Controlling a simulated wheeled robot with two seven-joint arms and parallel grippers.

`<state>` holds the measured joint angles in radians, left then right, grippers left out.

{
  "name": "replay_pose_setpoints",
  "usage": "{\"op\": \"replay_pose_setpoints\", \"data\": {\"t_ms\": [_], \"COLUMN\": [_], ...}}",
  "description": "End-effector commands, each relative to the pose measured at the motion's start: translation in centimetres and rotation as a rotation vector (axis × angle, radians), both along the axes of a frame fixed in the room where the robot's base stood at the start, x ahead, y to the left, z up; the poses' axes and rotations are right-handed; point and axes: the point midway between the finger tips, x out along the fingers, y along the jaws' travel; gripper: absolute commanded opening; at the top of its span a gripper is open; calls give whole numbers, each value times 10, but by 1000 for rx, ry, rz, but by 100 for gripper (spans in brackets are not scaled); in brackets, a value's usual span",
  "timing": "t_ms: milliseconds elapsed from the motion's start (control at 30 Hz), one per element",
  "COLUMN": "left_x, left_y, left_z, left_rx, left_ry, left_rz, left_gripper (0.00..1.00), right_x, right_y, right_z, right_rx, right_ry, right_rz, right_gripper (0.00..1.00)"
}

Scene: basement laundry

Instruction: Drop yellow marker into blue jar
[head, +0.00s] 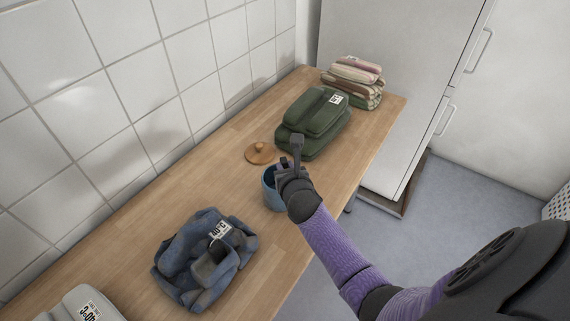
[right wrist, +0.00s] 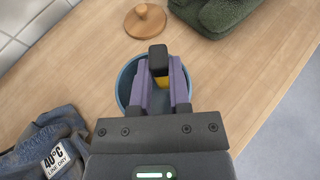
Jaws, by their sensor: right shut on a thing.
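The blue jar (head: 269,190) stands open on the wooden counter. My right gripper (head: 291,168) is over it and hides much of it in the head view. In the right wrist view the jar's rim (right wrist: 122,88) shows around the fingers. My right gripper (right wrist: 161,85) is shut on the yellow marker (right wrist: 162,82), which has a dark end toward the camera. The marker is over the jar's opening; how deep its lower end reaches is hidden. My left gripper is not in view.
A round wooden lid (head: 260,153) with a knob lies beside the jar. Blue denim (head: 205,255) lies in front, and green folded cloth (head: 315,120) and striped cloths (head: 354,80) lie behind. A tiled wall (head: 120,90) borders the counter (head: 135,232).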

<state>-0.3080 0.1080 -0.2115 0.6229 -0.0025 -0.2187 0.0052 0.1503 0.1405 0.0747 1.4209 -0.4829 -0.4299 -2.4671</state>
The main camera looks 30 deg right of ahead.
Motion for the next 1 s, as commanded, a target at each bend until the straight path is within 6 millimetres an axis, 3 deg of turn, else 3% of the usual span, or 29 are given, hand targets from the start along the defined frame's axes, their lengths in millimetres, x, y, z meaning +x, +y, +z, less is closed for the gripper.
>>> {"op": "replay_pose_setpoints", "data": {"t_ms": [300,333,500,767,867,1000], "left_x": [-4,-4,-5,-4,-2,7], "left_y": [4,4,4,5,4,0], "left_z": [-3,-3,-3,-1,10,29], "left_rx": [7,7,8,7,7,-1], "left_ry": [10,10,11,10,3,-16], "left_rz": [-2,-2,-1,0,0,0], "left_gripper": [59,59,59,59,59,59], "right_x": [0,0,0,-1,-15,-47], "right_y": [0,0,0,0,5,17], "right_z": [-2,-2,-2,-1,8,25], "right_rx": [0,0,0,-1,-2,-1], "right_ry": [-2,-2,-2,-1,0,-1], "right_rz": [-1,-1,-1,-1,0,0], "right_gripper": [0,26,62,63,63,63]}}
